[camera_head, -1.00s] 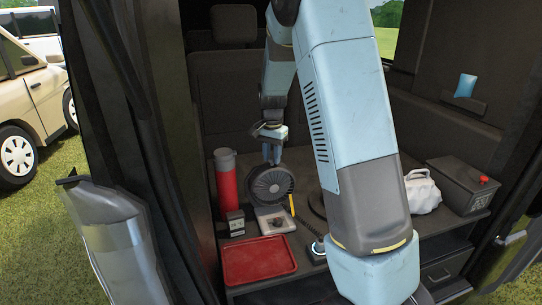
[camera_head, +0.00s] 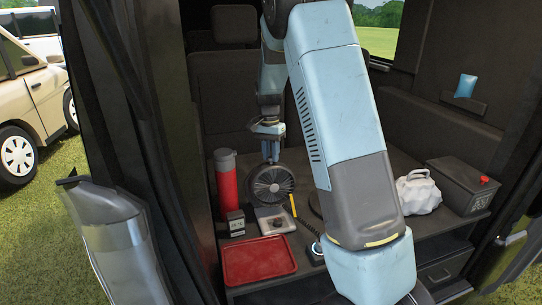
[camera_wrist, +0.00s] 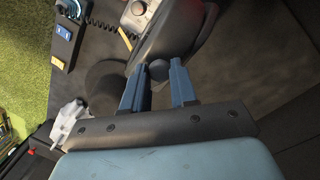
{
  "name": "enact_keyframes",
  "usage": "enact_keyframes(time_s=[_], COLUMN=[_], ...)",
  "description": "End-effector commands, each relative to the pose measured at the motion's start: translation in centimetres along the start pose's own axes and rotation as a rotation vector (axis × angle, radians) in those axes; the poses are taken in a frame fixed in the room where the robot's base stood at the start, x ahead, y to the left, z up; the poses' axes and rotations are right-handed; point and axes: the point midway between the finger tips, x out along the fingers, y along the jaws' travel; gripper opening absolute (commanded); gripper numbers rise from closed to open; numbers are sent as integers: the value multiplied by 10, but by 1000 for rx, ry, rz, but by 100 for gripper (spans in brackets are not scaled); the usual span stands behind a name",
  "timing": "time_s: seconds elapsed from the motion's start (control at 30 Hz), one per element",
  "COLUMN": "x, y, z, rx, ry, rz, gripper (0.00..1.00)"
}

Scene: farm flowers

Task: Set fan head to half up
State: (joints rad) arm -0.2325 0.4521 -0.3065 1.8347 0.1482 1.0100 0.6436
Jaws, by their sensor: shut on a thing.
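The fan is a small black desk fan, and its round grilled head (camera_head: 270,186) stands tilted back behind a pale square base with a dark knob (camera_head: 274,222). My gripper (camera_head: 271,158) comes down from above at the top rim of the fan head. In the wrist view my gripper (camera_wrist: 160,76) has its two blue fingers on either side of a small grey part at the fan head's edge, shut on it. The dark back of the fan head (camera_wrist: 195,32) shows beyond the fingers. The exact grip contact is partly hidden.
A red flask (camera_head: 227,178) and a small dark box (camera_head: 236,223) stand left of the fan. A red tray (camera_head: 259,260) lies in front. A corded device (camera_head: 317,249) is front right.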

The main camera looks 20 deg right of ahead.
Motion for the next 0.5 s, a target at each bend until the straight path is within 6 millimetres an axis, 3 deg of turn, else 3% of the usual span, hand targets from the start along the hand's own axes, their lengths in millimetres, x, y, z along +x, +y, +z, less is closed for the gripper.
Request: enact_keyframes(time_s=[0.5], x=[3], y=[-21], z=[-20], rx=[-1], ry=[-71], rz=[71], gripper=[0])
